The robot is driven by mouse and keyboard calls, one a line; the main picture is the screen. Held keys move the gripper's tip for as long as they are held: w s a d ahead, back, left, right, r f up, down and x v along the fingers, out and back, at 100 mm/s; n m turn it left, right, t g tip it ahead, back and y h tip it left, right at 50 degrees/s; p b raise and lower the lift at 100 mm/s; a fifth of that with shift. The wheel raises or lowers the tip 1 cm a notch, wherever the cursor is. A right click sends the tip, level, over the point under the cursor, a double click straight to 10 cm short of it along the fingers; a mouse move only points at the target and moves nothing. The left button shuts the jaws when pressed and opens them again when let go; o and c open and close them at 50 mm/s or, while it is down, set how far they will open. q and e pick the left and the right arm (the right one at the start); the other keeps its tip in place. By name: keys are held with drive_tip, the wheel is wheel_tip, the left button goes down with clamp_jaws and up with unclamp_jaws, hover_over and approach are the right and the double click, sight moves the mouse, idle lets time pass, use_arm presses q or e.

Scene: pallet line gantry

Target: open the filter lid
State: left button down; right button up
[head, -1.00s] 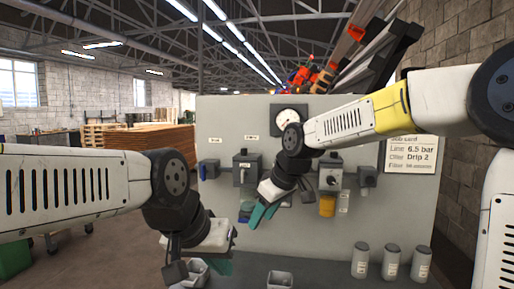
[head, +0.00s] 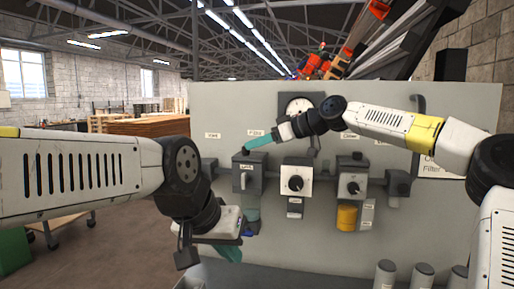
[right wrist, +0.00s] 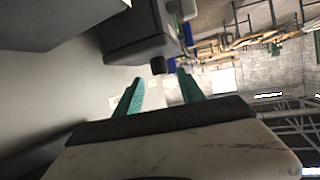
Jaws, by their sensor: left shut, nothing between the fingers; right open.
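A grey box (head: 249,172) with a lid-like top and a pale lever on its front is on the panel, left of centre; its label is too small to read surely, so I cannot confirm it is the filter. My right gripper (head: 250,146) is open at the top of this box; contact cannot be told. In the right wrist view, its teal fingers (right wrist: 157,93) are spread, with a dark grey box (right wrist: 135,35) and black knob (right wrist: 158,66) just beyond. My left gripper (head: 230,252) is shut and empty, low in front of the panel, partly hidden by its wrist.
The grey panel (head: 450,115) also carries a white-faced dial box (head: 296,183), another knob box (head: 353,187) with a yellow cup (head: 346,217) below, and a gauge (head: 298,106). Several grey canisters (head: 422,272) stand at lower right.

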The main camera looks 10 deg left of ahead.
drive_tip(key=x, duration=0.5)
clamp_jaws()
idle(1.4)
